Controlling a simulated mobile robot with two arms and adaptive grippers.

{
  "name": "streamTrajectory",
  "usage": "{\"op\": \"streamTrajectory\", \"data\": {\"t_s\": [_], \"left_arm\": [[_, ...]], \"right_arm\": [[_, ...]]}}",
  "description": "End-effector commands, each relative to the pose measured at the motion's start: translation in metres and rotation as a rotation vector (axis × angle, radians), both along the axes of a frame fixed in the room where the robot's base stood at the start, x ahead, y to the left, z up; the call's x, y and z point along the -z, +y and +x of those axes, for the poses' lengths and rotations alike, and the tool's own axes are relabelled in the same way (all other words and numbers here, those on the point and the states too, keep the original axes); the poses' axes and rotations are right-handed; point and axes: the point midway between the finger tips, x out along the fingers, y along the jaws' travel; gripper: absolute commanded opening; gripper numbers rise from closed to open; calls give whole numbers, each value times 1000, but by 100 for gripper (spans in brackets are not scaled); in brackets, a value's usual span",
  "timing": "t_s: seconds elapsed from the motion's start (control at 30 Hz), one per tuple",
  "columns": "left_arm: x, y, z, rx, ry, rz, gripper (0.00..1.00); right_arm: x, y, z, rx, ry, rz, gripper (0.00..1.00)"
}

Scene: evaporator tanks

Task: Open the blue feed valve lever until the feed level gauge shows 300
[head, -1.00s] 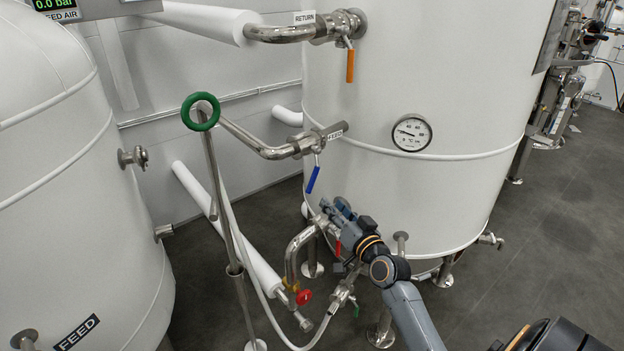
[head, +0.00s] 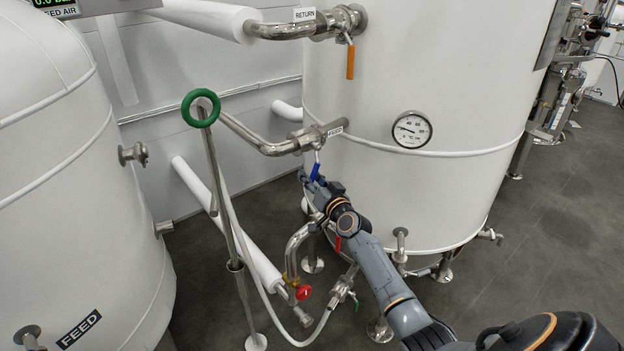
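The blue feed valve lever (head: 315,171) hangs down from the valve on the pipe labelled FEED (head: 334,132), on the front of the large white tank (head: 400,60). My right gripper (head: 308,180) is at the lever's lower part, which it partly hides. I cannot tell whether the fingers are closed around the lever or only beside it. A round dial gauge (head: 412,129) is on the tank to the right; its needle points left, and its numbers are too small to read surely. My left gripper is not in view.
An orange lever (head: 350,62) hangs from the RETURN valve above. A green ring handle (head: 200,108) tops a post to the left. Red handles (head: 304,292) and a hose (head: 290,337) are below. The FEED tank (head: 60,200) stands left; open floor (head: 540,230) lies right.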

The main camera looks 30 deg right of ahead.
Motion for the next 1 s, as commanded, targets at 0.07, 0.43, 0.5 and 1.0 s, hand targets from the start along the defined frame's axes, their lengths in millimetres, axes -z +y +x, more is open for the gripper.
{"op": "streamTrajectory", "data": {"t_s": [0.07, 0.43, 0.5, 1.0], "left_arm": [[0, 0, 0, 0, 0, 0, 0], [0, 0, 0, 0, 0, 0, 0], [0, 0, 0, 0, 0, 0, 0], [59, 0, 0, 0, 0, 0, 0]], "right_arm": [[0, 0, 0, 0, 0, 0, 38], [0, 0, 0, 0, 0, 1, 0], [0, 0, 0, 0, 0, 1, 0], [14, -19, 1, 0, -18, -223, 0]]}}
